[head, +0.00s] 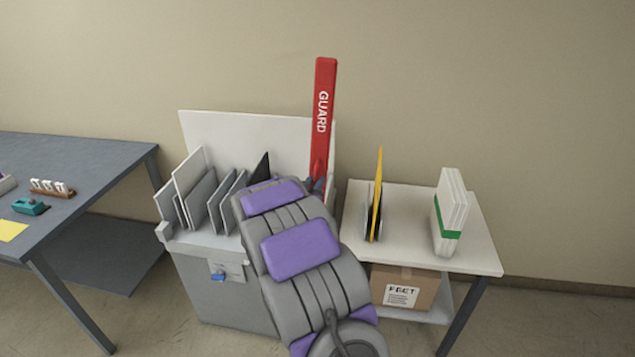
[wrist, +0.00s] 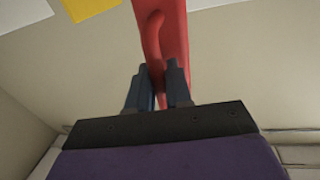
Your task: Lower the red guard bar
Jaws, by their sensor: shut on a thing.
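The red guard bar (head: 323,110), marked GUARD, stands nearly upright at the right side of the grey laminator cabinet (head: 215,285). My gripper (head: 318,184) is at the bar's lower part, mostly hidden behind my arm in the head view. In the wrist view the two dark fingers of my gripper (wrist: 158,85) are shut on the red handle of the guard bar (wrist: 175,30). The bar's lower end and its pivot are hidden by my arm.
Grey and dark panels (head: 205,195) stand upright on the cabinet before a white back panel (head: 235,130). A white table (head: 410,200) at right bears a yellow sheet (head: 377,195) and a white stack with a green band (head: 446,235). A cardboard box (head: 412,278) sits below. A grey table (head: 85,165) stands left.

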